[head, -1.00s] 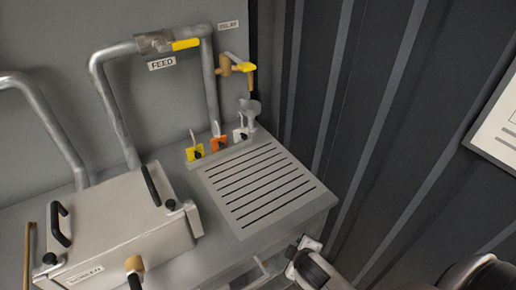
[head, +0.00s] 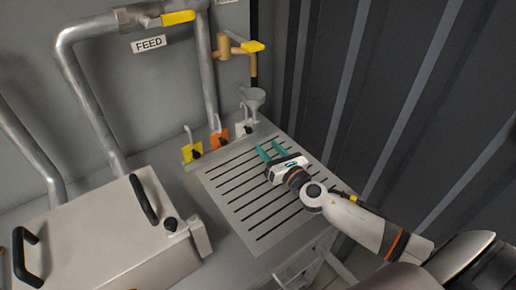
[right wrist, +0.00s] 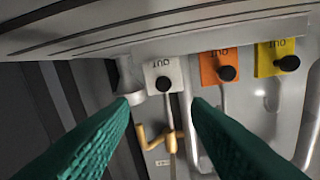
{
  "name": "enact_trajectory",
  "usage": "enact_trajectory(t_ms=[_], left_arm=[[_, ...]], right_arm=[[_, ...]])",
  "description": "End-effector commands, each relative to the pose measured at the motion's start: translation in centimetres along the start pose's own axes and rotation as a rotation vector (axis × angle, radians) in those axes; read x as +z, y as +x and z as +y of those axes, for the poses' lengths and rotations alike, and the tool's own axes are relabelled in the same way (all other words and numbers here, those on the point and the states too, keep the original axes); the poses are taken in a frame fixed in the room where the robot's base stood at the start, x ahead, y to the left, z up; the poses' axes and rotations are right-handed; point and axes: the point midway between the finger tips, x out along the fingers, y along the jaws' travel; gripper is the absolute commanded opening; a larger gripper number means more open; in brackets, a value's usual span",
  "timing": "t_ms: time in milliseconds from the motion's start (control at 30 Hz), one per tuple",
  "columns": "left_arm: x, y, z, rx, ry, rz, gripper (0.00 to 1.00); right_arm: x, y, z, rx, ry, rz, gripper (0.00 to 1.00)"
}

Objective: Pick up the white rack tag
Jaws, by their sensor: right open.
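The white rack tag (head: 241,129) stands in the row of tags at the back edge of the slotted plate, right of the orange tag. In the right wrist view the white tag (right wrist: 158,72) shows a black knob and upside-down lettering "OUT". My right gripper (head: 269,151) is open and empty above the slotted plate, in front of the white tag and apart from it. In the right wrist view its green fingers (right wrist: 160,103) are spread, with the tag seen between and beyond their tips. My left gripper is not in view.
The orange tag (head: 219,138) and yellow tag (head: 192,151) stand to the left. A grey funnel (head: 252,97) is close behind the white tag, below a brass valve (head: 240,52). A metal box (head: 95,230) fills the left front. The slotted plate (head: 240,205) is clear.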

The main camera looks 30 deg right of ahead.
Motion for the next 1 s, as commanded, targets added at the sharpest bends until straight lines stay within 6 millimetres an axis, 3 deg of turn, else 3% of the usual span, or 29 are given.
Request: enact_trajectory(t_ms=[100,200,500,1000], left_arm=[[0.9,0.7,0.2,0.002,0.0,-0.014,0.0],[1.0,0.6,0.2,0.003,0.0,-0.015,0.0],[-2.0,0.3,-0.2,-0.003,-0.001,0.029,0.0],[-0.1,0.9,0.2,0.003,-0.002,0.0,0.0]], right_arm=[[0.8,0.8,0.4,-0.054,-0.158,-0.019,0.44],[0.7,1.3,0.3,-0.064,-0.189,-0.021,0.44],[0.7,4.5,0.1,-0.062,-0.181,-0.019,0.44],[0.9,9.1,-0.2,-0.062,-0.179,-0.021,0.44]])
